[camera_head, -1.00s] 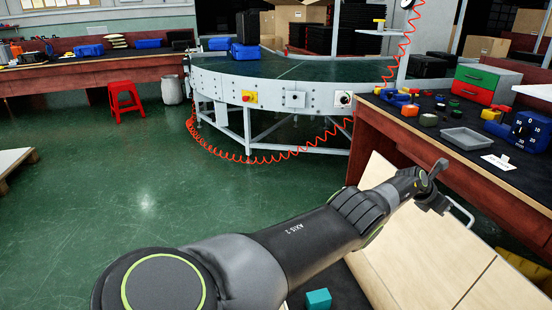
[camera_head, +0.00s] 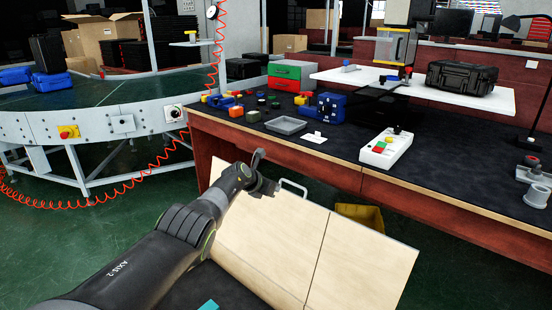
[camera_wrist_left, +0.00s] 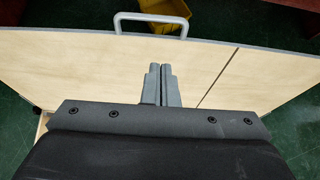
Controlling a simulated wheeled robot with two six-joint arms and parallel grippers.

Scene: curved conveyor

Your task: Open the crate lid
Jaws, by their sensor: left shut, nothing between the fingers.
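The crate lid (camera_head: 275,235) is a pale wooden panel with a dark seam, standing raised and tilted, in the lower middle of the head view. Its grey bar handle (camera_head: 293,187) is at the far edge, and also shows in the left wrist view (camera_wrist_left: 150,17). A teal block (camera_head: 208,305) lies on the dark surface at the bottom, mostly cut off. My left gripper (camera_head: 268,187) is over the lid's upper left part, close to the handle. In the wrist view its fingers (camera_wrist_left: 161,82) are shut and empty, short of the handle. My right gripper is out of view.
A dark-topped workbench (camera_head: 350,160) with a grey tray (camera_head: 286,124) and a button box (camera_head: 386,148) stands just beyond the lid. A yellow bin (camera_head: 360,214) is on the floor under it. The curved conveyor (camera_head: 90,118) is at the left, with a red coiled hose.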

